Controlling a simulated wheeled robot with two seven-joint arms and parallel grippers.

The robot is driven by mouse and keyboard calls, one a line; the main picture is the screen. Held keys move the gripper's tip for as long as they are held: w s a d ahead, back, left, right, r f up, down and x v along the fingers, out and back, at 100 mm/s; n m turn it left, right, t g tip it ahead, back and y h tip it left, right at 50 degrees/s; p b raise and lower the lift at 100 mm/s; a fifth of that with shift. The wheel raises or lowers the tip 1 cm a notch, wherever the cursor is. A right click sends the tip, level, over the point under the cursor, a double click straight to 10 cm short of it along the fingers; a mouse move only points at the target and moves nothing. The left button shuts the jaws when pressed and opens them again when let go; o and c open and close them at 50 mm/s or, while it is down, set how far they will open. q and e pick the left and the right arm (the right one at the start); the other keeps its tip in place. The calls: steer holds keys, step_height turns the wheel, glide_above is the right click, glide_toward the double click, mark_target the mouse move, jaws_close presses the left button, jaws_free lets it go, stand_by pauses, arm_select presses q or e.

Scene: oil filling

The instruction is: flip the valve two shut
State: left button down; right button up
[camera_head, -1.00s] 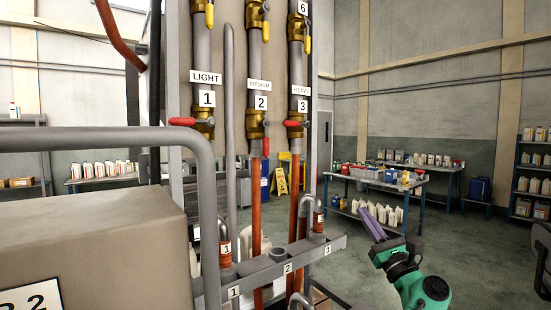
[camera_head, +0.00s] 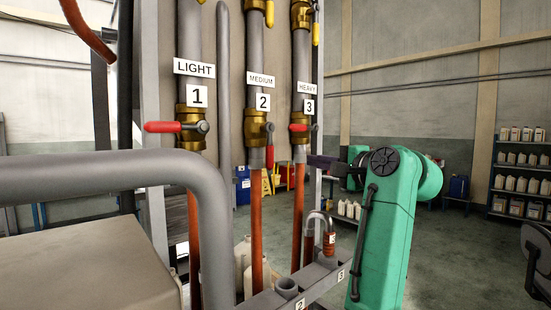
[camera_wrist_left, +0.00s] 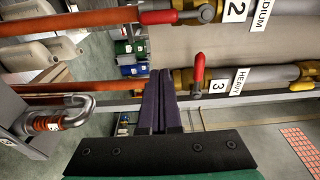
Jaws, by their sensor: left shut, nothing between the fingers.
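Valve two is the brass valve (camera_head: 256,131) on the pipe marked MEDIUM and 2. Its red handle (camera_head: 269,156) points down along the pipe in the head view. In the left wrist view this handle (camera_wrist_left: 160,17) lies along the pipe at the top edge. My left gripper (camera_head: 318,161) is shut and empty, just right of the pipe marked HEAVY and 3, apart from valve two. In the left wrist view its dark purple fingers (camera_wrist_left: 161,88) point toward the pipes. My right gripper is not in view.
Valve three's red handle (camera_head: 299,128) and valve one's red handle (camera_head: 162,127) stand crosswise to their pipes. Valve three lies between my left gripper and valve two. A grey rail (camera_head: 320,280) with a hooked spout (camera_head: 329,239) is below. A thick grey pipe (camera_head: 130,168) bends in front at left.

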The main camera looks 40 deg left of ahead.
mark_target(270, 147)
arm_select(q)
steer(key=s+a+p, duration=0.2)
steer(key=a+p, duration=0.4)
steer(key=a, duration=0.3)
steer(key=shift+p, duration=0.3)
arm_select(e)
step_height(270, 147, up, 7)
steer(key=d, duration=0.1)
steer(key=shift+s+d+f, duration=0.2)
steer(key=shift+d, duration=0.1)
arm_select(q)
steer(key=shift+s+m+b, duration=0.25)
steer(key=shift+m+b, duration=0.05)
steer(key=shift+m, duration=0.1)
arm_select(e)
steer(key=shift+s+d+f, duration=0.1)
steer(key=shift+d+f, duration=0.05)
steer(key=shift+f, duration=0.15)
